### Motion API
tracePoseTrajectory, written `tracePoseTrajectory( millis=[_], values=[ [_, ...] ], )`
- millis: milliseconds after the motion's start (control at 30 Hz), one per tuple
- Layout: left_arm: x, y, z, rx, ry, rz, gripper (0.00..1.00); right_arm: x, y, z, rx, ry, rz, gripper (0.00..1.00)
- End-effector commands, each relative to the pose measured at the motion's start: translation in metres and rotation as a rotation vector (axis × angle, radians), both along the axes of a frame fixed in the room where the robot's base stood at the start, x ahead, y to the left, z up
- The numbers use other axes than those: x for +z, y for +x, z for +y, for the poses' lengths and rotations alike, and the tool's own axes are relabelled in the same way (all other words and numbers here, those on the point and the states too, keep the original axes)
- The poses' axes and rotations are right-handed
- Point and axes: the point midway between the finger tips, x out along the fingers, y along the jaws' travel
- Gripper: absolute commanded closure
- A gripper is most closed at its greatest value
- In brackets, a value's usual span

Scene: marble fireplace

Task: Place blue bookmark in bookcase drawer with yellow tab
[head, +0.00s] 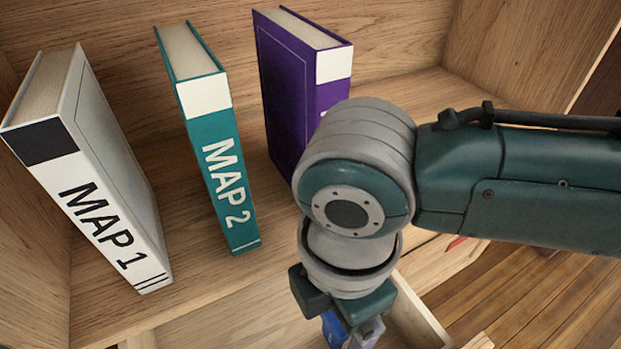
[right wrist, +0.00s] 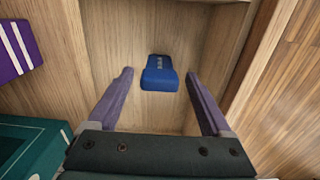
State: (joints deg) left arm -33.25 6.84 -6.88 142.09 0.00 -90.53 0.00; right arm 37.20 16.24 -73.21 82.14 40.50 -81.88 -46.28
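The blue bookmark (right wrist: 160,75) lies on the floor of an open wooden drawer (right wrist: 150,118) in the right wrist view. A blue piece of it (head: 333,328) also shows beside my gripper at the bottom of the head view. My right gripper (right wrist: 158,76) points down over the drawer. Its two purple fingers are spread to either side of the bookmark, with visible gaps, and hold nothing. No yellow tab is visible. My left gripper is out of view.
Books stand on the shelf above: white MAP 1 (head: 105,190), teal MAP 2 (head: 215,150) and a purple one (head: 285,90), partly hidden by my right arm. A red tab (head: 457,242) shows on a drawer front at right. Wooden floor lies beyond.

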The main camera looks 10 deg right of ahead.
Motion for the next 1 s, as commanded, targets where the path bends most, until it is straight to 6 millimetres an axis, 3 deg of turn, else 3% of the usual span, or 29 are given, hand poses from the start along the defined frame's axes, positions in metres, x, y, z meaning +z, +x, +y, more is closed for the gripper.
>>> tracePoseTrajectory(
  millis=[267, 700, 1000],
  values=[
    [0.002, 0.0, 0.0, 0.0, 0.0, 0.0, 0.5, 0.004, 0.0, 0.0, 0.0, 0.0, -0.001, 0.17],
    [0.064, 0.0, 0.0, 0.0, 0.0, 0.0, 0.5, 0.096, 0.001, 0.0, 0.0, 0.002, -0.002, 0.17],
    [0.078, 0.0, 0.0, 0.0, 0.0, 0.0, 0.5, 0.124, 0.001, 0.0, -0.001, 0.001, -0.001, 0.17]
  ],
)
